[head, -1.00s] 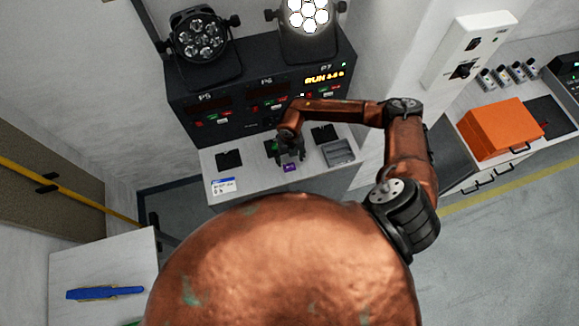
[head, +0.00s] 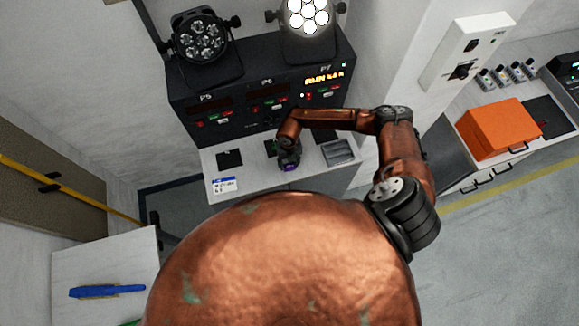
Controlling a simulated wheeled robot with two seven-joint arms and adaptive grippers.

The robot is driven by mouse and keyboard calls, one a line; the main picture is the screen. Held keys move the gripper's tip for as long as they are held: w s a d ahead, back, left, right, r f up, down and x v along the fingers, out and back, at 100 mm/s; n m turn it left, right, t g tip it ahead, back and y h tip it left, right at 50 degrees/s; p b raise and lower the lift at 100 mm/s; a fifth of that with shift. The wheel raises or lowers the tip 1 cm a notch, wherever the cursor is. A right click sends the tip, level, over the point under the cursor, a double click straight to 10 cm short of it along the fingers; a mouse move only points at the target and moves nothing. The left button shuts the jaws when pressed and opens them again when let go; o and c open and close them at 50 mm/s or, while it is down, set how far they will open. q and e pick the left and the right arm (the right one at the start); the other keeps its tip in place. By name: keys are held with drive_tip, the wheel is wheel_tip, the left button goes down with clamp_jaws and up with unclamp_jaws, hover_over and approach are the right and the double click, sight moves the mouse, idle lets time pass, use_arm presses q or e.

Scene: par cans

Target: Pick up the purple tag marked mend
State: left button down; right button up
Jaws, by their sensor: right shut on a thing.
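The purple tag (head: 290,168) shows as a small purple patch at the front of the white shelf below the black rack. My right gripper (head: 289,161) points down over it and is shut on it. The fingers hide most of the tag, and its marking is too small to read. I cannot tell whether the tag is clear of the shelf. My left gripper is not in view.
The white shelf (head: 255,181) bears black pads, a grey tray (head: 338,152) and a blue-and-white card (head: 224,185). The black rack (head: 255,95) with lamps stands behind it. An orange case (head: 498,128) is on the right counter. A blue tool (head: 107,291) lies on the left table.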

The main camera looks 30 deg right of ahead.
drive_tip(key=shift+c, duration=1.1)
drive_tip(key=shift+r, duration=0.1)
